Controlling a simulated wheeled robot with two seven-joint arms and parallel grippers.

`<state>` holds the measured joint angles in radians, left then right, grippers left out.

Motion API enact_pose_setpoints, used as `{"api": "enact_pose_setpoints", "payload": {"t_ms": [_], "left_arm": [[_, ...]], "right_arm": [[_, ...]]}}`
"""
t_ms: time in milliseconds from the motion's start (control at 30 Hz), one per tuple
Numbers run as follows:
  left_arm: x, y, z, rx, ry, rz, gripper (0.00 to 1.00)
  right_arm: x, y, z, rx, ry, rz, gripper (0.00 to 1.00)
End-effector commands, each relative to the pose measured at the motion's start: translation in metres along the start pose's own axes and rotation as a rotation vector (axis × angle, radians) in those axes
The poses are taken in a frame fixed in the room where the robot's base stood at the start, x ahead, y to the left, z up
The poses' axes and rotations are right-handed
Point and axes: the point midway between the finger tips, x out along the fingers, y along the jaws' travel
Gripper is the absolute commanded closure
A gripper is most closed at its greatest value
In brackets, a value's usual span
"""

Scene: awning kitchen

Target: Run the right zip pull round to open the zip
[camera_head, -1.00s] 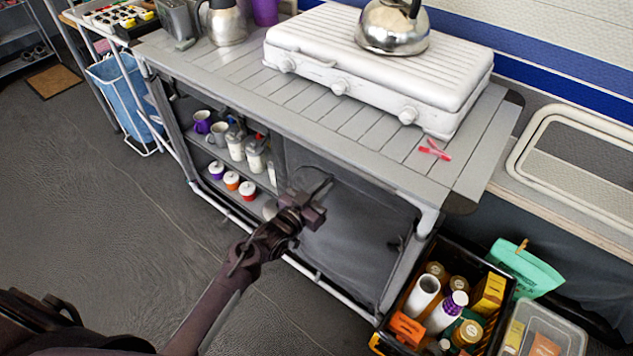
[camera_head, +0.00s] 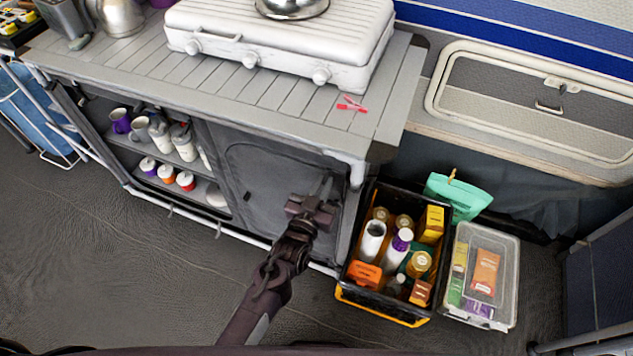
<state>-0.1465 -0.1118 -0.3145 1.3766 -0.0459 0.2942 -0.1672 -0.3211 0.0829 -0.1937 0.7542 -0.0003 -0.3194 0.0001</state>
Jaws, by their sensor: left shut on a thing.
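The grey fabric panel (camera_head: 275,175) closes the right half of the camp kitchen cabinet, with an arched zip line along its upper part. A small dark zip pull (camera_head: 247,196) hangs at the panel's left side. My left gripper (camera_head: 326,186) is at the panel's right side, shut, with its fingertips against the fabric. The right zip pull is hidden at its fingers, where it appears to be held. The panel looks flat and closed. My right gripper is not in view.
A black crate (camera_head: 347,272) of bottles and boxes stands close to the right of my left arm, beside a lidded clear box (camera_head: 488,312). The worktop (camera_head: 270,107) overhangs the panel and carries a white stove (camera_head: 290,45). The floor in front is clear.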

Motion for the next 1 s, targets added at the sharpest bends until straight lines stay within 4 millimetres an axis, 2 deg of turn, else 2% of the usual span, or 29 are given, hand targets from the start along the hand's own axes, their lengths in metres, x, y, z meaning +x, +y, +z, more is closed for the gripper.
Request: {"api": "enact_pose_setpoints", "payload": {"t_ms": [233,267,400,433,767,1000], "left_arm": [[0.000,0.006,-0.001,-0.005,0.002,0.011,1.00],[0.000,0.006,-0.001,-0.006,0.002,0.011,0.88],[0.000,0.005,0.000,-0.005,0.001,0.011,0.69],[0.000,0.005,0.000,-0.005,0.001,0.010,0.68],[-0.006,0.003,0.001,-0.004,-0.002,0.007,0.68],[-0.045,0.004,0.002,-0.004,-0.005,0.009,0.68]], "right_arm": [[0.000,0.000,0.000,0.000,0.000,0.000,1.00],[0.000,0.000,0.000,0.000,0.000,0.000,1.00],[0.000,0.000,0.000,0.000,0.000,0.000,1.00],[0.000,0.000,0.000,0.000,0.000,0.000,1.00],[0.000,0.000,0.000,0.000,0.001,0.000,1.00],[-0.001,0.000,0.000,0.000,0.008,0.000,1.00]]}}
